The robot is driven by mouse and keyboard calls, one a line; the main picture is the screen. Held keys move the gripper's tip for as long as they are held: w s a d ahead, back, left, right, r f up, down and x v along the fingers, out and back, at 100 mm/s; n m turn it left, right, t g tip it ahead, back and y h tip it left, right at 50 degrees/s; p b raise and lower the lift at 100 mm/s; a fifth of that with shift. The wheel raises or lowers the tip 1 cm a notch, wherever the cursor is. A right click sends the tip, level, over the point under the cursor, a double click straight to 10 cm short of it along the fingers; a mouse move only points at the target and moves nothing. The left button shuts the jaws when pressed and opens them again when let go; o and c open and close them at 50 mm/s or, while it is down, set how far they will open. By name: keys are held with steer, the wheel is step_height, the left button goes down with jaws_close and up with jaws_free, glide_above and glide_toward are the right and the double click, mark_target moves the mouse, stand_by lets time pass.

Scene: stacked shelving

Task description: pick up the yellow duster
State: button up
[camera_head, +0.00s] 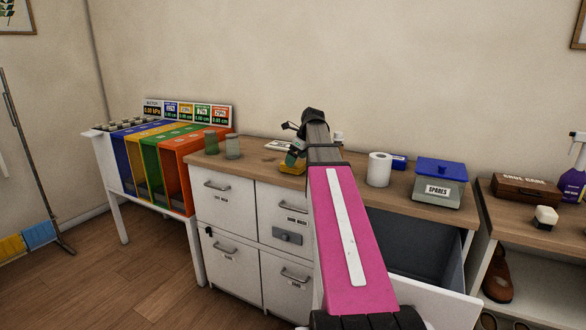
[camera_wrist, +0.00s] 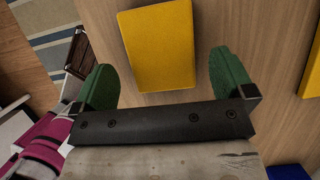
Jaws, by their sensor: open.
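The yellow duster (camera_wrist: 158,45) is a flat yellow block lying on a wooden surface in the wrist view. It shows between the two green fingers of my gripper (camera_wrist: 166,64), with visible space on both sides. In the head view, the yellow duster (camera_head: 292,168) is on the counter top near the front edge, partly hidden by my gripper (camera_head: 291,158). My gripper is open and empty, pointing down over the duster. I cannot tell the exact height of the fingers above the counter.
On the wooden counter (camera_head: 258,158) stand two green jars (camera_head: 222,146) to the left, with a white paper roll (camera_head: 379,169) and a blue-lidded SPARES box (camera_head: 438,185) to the right. A drawer (camera_head: 430,295) below right is open. Coloured bins (camera_head: 172,165) stand at left.

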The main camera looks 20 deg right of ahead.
steer(key=x, duration=0.3)
steer(key=shift+w+a+f, duration=0.1)
steer(key=shift+w+f, duration=0.1)
steer(key=shift+c, duration=0.3)
steer(key=c, duration=0.9)
steer(key=shift+o, duration=0.2)
steer(key=shift+r, duration=0.1)
steer(key=shift+r, duration=0.4)
step_height(320, 180, up, 4)
steer(key=shift+s+a+f, duration=0.1)
steer(key=shift+f, duration=0.1)
steer(key=s+a+r, duration=0.6)
steer(key=s+a, duration=0.1)
steer(key=s, duration=0.1)
steer(key=shift+s+a+r, duration=0.2)
steer(key=shift+a+r, duration=0.05)
steer(key=shift+a, duration=0.15)
